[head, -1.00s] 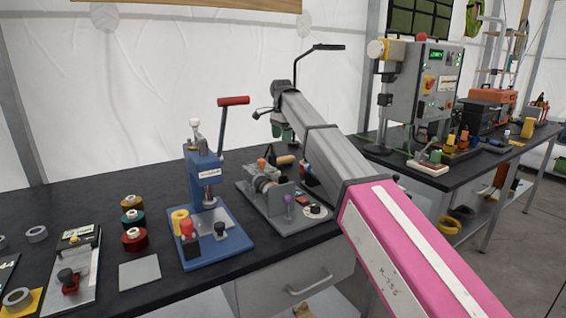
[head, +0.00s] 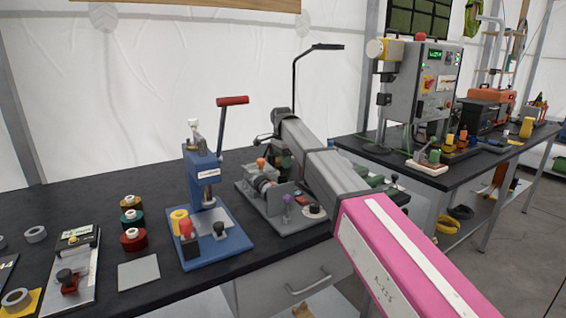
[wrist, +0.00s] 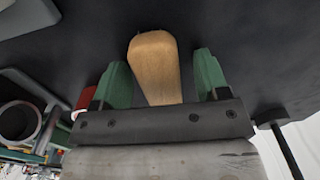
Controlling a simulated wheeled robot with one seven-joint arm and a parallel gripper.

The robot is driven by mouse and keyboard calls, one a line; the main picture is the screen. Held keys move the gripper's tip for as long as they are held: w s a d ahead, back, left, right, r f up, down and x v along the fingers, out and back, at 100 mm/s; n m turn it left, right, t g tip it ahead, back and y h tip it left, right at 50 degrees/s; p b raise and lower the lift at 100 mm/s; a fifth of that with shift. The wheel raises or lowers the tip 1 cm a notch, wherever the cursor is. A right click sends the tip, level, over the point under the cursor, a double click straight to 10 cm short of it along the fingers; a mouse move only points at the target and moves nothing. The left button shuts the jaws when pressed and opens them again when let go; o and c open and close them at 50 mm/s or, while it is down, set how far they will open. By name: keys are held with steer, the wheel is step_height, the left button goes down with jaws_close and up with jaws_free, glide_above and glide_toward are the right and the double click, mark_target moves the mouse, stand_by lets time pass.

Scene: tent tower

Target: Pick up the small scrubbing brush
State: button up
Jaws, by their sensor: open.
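The small scrubbing brush (wrist: 155,65) shows in the wrist view as a tan wooden block with a rounded end, lying on the dark bench top. Its bristles are not visible. My gripper (wrist: 160,72) is open, with one green finger on each side of the brush. A gap shows between the brush and each finger, and its near end is hidden behind the gripper's body. In the head view I cannot make out the brush, as my arm and the grey machine block that area.
A grey machine (head: 283,210) stands close in front of my arm, and a blue lever press (head: 207,205) is left of it. A thin black lamp (head: 295,75) rises behind. Spools (head: 134,220) and a grey plate (head: 139,274) lie further left.

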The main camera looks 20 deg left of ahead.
steer(key=c, duration=1)
steer(key=shift+r, duration=0.2)
step_height(320, 180, up, 4)
steer(key=shift+r, duration=0.1)
steer(key=s+a+r, duration=0.4)
steer(key=s+a, duration=0.1)
steer(key=s+a+r, duration=0.2)
steer(key=s+a, duration=0.1)
steer(key=shift+s+a+r, duration=0.1)
steer(key=shift+s+r, duration=0.05)
steer(key=shift+r, duration=0.1)
